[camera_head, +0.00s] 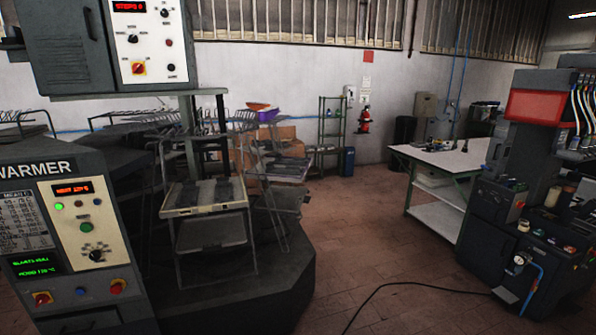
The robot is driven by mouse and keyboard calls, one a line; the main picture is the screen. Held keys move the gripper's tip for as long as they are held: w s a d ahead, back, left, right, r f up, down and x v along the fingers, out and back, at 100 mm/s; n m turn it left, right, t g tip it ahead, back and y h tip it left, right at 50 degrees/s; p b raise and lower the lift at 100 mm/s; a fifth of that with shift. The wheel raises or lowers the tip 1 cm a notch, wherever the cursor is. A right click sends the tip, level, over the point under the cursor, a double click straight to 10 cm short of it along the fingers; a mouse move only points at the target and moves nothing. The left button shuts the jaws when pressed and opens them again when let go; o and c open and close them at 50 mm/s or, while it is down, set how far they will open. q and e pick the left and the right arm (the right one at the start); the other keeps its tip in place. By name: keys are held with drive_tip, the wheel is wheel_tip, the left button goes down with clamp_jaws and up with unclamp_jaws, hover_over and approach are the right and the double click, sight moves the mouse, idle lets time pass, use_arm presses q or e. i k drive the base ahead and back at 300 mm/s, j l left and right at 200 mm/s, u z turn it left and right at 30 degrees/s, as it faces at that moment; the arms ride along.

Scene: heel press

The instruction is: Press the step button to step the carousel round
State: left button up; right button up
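The warmer control panel (73,220) stands at the left, on a dark cabinet marked WARMER. It has a red display (73,188), a lit green lamp (59,206), a green button (86,228), a black rotary knob (96,254) and a blue button (80,292). I cannot read which button is the step button. The carousel (225,300) is a dark base behind it, carrying wire racks and a tray (207,211) facing me. An upper control box (150,45) has a red display reading STEPS and a digit I cannot read surely. Neither gripper shows.
A white-topped table (445,157) and a dark machine (520,200) stand at the right. A black cable (400,284) crosses the brown floor. The floor between carousel and machine is otherwise clear.

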sight(84, 228)
drive_tip(key=u, duration=1.45)
